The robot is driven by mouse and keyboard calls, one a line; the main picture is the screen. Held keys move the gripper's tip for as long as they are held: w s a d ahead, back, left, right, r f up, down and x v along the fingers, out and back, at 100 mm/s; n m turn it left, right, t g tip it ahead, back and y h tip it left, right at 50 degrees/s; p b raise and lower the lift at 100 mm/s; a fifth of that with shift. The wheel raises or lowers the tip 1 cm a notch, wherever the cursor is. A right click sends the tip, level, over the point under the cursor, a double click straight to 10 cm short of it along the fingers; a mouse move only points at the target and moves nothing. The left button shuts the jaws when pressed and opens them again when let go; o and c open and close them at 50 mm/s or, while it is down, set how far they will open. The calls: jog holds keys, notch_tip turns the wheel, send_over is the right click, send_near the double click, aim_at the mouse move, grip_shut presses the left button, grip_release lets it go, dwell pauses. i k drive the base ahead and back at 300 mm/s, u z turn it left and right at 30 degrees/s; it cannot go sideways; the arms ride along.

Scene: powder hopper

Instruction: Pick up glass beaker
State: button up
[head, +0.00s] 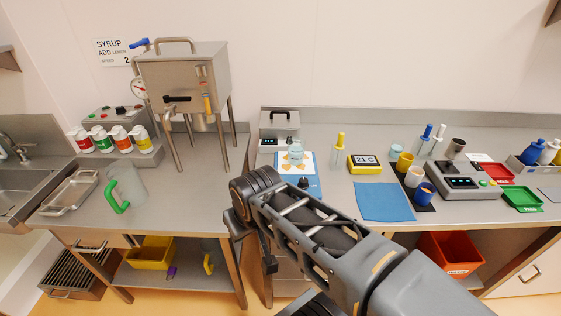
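A small clear glass beaker (296,147) stands upright at the back of the right counter, on or just behind a white sheet with yellow shapes on a blue board. It appears to hold something pale blue. My gripper (268,260) hangs low in front of the counter's edge, below and to the left of the beaker and well apart from it. Only a small dark part of it shows beneath the thick black wrist, so its fingers and their opening cannot be made out.
A metal hopper (183,80) on legs and a clear jug (127,183) with a green handle stand on the left counter. Near the beaker are a scale (279,124), a yellow-topped bottle (338,155) and a yellow timer (364,164). A blue cloth (383,201) lies in front.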

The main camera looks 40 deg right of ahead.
aim_at(296, 152)
jog(key=u, duration=0.8)
jog(key=k, duration=1.1)
jog(key=u, duration=0.9)
jog(key=i, duration=1.1)
jog(key=z, duration=0.55)
jog(key=i, duration=1)
jog(key=z, duration=1.5)
jog(key=i, duration=0.6)
jog(key=z, duration=0.6)
